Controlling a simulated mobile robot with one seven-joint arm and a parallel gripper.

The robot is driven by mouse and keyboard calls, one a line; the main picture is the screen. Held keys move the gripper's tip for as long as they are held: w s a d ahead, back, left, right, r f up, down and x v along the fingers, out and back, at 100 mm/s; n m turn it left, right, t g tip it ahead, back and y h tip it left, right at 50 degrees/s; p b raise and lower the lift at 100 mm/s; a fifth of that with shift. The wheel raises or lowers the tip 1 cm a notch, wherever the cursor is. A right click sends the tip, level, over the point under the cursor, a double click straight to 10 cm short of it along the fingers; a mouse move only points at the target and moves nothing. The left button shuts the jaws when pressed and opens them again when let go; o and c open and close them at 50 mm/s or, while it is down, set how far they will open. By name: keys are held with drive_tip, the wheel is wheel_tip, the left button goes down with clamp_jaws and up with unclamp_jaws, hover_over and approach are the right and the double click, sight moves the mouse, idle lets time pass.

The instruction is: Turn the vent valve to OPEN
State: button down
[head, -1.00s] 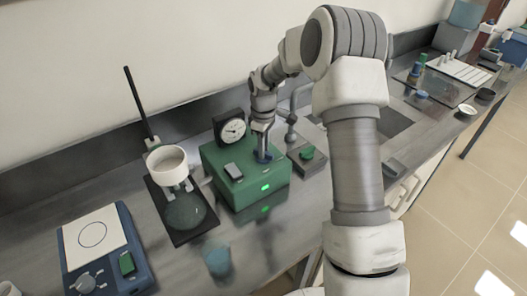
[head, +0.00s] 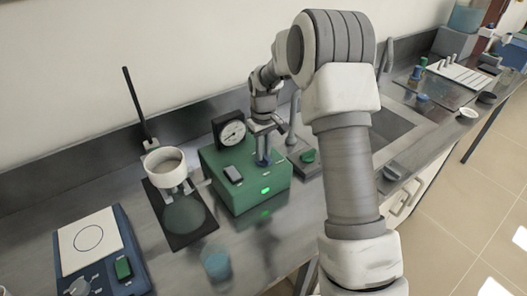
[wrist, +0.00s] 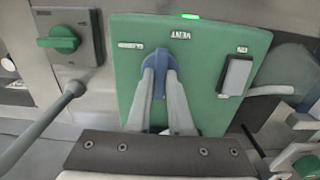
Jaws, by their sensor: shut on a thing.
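The green vent box (head: 238,198) stands on the bench in the head view, with a dial gauge (head: 230,131) behind it and a lit green light on its front. In the wrist view the box (wrist: 205,100) appears upside down, with the word VENT above the blue valve handle (wrist: 160,62). My gripper (wrist: 160,80) points down at the box top, its two fingers shut on the blue handle. In the head view the gripper (head: 263,152) largely covers the handle.
A grey rocker switch (wrist: 236,75) is on the box beside the valve. A green knob (wrist: 60,40) on a grey plate is close by. A stand with a white ring (head: 165,162), a blue beaker (head: 215,262) and a hotplate (head: 92,245) stand to the left.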

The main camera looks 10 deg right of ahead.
idle(0.3)
drive_tip(key=c, duration=0.8)
unclamp_jaws()
drive_tip(key=shift+r, duration=0.15)
wheel_tip(320, 180, up, 17)
drive_tip(key=shift+r, duration=0.1)
